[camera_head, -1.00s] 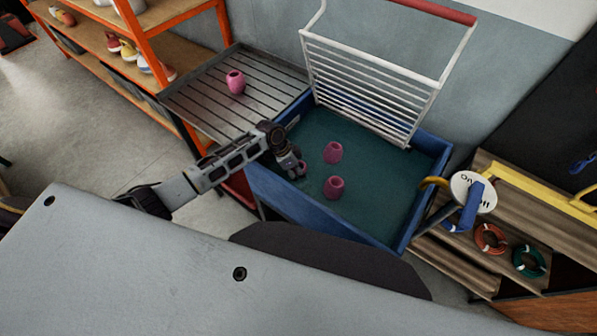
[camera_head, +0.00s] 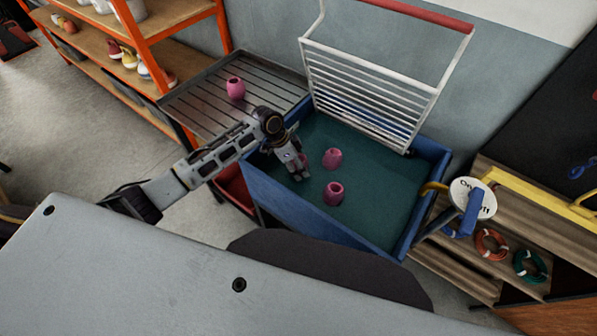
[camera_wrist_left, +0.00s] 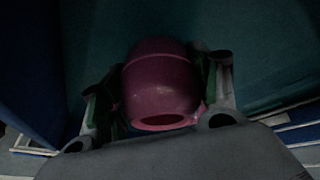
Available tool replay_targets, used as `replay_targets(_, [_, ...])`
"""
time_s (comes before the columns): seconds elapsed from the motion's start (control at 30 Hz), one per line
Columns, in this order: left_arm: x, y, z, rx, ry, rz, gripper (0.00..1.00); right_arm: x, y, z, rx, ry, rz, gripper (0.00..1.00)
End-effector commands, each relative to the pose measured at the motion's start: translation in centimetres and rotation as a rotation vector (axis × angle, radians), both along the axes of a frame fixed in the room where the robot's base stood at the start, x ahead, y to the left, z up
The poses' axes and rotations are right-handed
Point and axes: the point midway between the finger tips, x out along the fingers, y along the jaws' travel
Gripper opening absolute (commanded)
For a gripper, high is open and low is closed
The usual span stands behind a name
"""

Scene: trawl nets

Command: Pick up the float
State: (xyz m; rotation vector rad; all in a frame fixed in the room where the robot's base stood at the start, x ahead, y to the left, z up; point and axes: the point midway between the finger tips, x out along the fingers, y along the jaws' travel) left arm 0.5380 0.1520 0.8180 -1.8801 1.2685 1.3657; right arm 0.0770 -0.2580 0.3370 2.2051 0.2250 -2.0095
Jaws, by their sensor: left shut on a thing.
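My left gripper (camera_head: 300,171) is inside the blue tub, near its left side. It is shut on a pink float (camera_wrist_left: 160,85), which sits between the two fingers in the left wrist view, its open end towards my wrist. In the head view that float is mostly hidden by the gripper. Two more pink floats lie in the tub to the right of the gripper, one (camera_head: 332,158) farther back and one (camera_head: 334,193) nearer. Another pink float (camera_head: 236,88) stands on the grooved metal tray. My right gripper is not in view.
The blue tub (camera_head: 300,215) has raised walls around a dark green inside. A white rack (camera_head: 365,90) stands upright at its back. The grooved tray (camera_head: 195,100) adjoins the tub on the left. A round white sign (camera_head: 472,198) and coloured rings stand at right.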

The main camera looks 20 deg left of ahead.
Motion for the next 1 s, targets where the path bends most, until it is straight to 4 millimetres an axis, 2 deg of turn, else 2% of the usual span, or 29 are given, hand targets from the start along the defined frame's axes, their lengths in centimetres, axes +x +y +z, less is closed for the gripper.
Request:
replay_targets(0.1, [0.1, 0.0, 1.3, -0.001, 0.0, 0.0, 0.34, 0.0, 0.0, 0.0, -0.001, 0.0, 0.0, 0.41])
replay_targets(0.23, [0.0, 0.0, 2.0, 0.0, 0.0, 0.001, 0.34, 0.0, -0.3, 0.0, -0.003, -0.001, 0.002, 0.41])
replay_targets(0.63, [0.0, 0.0, 2.1, 0.0, 0.0, 0.001, 0.34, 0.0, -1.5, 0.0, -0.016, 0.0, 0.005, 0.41])
replay_targets(0.87, [0.0, 0.0, 2.3, 0.001, 0.0, 0.004, 0.34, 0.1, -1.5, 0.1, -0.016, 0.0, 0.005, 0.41])
replay_targets(1.0, [0.1, 0.0, 3.0, 0.003, 0.002, 0.027, 0.34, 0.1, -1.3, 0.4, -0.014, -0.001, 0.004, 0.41])
